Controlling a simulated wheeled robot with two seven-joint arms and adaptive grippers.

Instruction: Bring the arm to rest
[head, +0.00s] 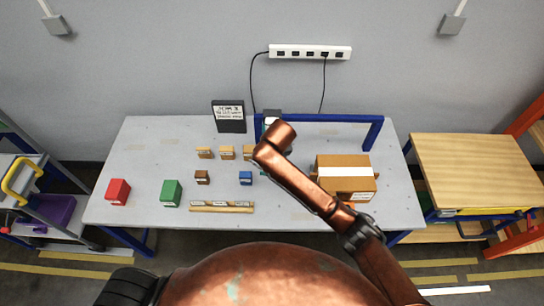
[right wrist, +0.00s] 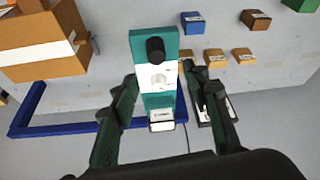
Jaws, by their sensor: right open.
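My right arm (head: 315,190) reaches from the lower right over the table, its far end above the middle of the back half. It hides most of its gripper in the head view. In the right wrist view my right gripper (right wrist: 159,80) has its two dark fingers spread apart. A teal device (right wrist: 142,45) with a black knob and a white part shows between and beyond the fingers; both fingers look clear of it, though depth is hard to judge. My left gripper is in neither view.
The grey table (head: 140,150) holds a red block (head: 118,192), a green block (head: 171,193), small blocks, a wooden strip (head: 222,207), a cardboard box (head: 345,178), a black sign (head: 229,116) and a blue frame (head: 372,134). A wooden-topped bench (head: 475,170) stands right.

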